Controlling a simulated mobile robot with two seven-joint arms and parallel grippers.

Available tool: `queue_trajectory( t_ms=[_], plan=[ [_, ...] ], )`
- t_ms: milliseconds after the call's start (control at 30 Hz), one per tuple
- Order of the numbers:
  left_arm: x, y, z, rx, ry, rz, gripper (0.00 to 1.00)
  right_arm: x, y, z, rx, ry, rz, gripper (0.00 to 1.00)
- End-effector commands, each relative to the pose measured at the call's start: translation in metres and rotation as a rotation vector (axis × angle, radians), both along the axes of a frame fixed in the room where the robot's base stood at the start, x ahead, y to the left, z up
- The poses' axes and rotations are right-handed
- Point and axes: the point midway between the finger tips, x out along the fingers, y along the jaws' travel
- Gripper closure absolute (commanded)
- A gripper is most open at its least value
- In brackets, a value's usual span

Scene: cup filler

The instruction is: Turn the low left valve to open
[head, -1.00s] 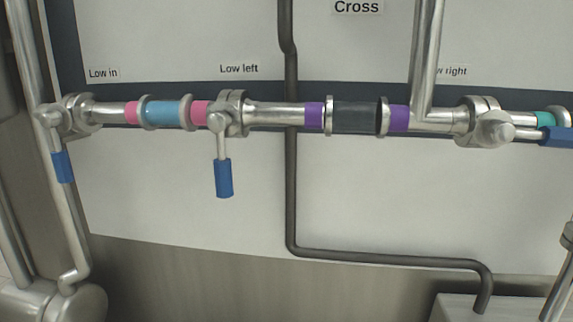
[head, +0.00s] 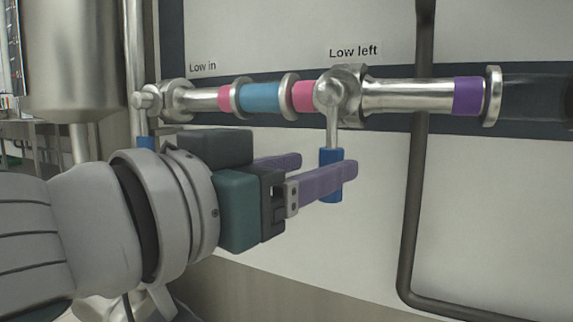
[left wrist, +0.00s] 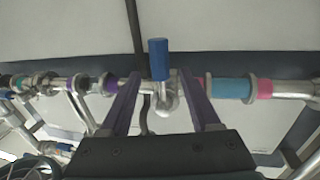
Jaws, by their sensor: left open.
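The low left valve (head: 342,92) is a steel fitting on the horizontal pipe under the "Low left" label. Its lever hangs straight down, across the pipe's line, and ends in a blue handle (head: 331,157). My left gripper (head: 328,165) is open at the handle's height. In the head view its near purple finger crosses in front of the handle, hiding part of it. In the left wrist view the blue handle (left wrist: 159,60) shows between the two spread fingers of the gripper (left wrist: 165,75), with a gap on both sides. My right gripper is not in view.
The low in valve (head: 172,99) is on the same pipe to the left. A blue pipe section (head: 261,97) lies between pink bands. A dark vertical pipe (head: 413,200) runs down to the right. The white panel (head: 375,240) below the handle is clear.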

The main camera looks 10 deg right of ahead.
Motion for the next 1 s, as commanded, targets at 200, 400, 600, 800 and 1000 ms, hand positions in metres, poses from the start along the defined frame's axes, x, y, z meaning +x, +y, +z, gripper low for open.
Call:
queue_trajectory(
  t_ms=[200,400,600,800,1000],
  plan=[
    [0.03,-0.031,-0.002,-0.001,-0.002,0.001,0.37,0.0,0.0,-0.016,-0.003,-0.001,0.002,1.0],
    [0.047,-0.047,-0.001,-0.001,-0.001,0.001,0.37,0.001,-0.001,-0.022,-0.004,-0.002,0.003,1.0],
    [0.052,-0.052,0.0,-0.001,0.001,0.002,0.37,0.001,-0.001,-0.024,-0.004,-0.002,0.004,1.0],
    [0.052,-0.052,0.0,-0.001,0.001,0.002,0.37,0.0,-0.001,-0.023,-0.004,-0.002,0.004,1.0],
    [0.052,-0.052,0.0,-0.001,0.001,0.002,0.59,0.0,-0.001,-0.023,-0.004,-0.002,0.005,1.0]
  ],
)
